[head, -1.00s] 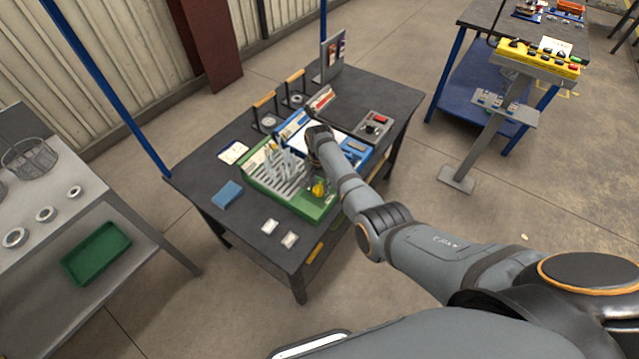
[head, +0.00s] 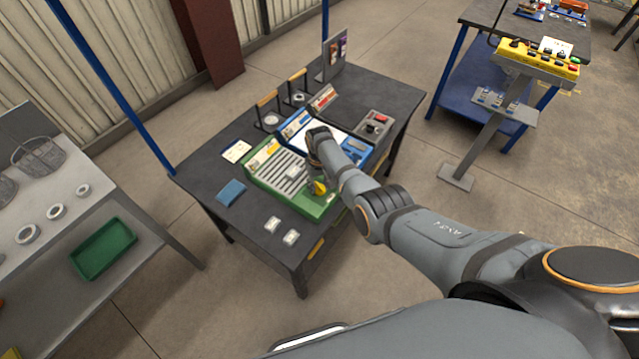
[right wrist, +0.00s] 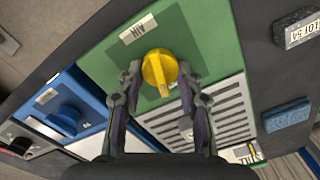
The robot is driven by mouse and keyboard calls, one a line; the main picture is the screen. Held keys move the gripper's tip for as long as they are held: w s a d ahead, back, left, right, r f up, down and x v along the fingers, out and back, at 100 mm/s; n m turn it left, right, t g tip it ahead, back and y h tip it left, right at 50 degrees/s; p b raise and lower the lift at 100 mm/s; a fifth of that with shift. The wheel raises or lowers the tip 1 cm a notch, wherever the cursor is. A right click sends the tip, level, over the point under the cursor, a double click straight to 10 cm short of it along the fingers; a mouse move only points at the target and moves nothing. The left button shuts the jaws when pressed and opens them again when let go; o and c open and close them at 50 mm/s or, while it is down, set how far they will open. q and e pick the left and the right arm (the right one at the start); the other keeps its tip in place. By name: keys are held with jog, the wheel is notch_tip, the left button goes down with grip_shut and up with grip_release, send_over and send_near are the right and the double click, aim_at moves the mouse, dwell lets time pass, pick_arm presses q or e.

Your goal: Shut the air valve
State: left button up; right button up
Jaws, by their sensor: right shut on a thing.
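The air valve is a yellow round knob (head: 319,188) on the near right end of a green panel (head: 262,176) on the dark table. In the right wrist view the knob (right wrist: 160,72) has a raised ridge running roughly up and down the picture, beside a white label reading AIR (right wrist: 138,28). My right gripper (right wrist: 160,76) has a finger on each side of the knob and is shut on it. In the head view my right forearm comes down over the panel and partly hides this area. My left gripper is not in view.
A slotted grille (head: 280,166) fills much of the green panel. A blue panel (head: 296,123) stands behind it.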

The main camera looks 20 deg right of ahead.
aim_at(319, 185)
jog(key=shift+a+n, duration=0.1)
jog(key=shift+n, duration=1.5)
jog(key=o, duration=1.2)
jog(key=shift+c, duration=0.2)
notch_tip(319, 185, up, 12)
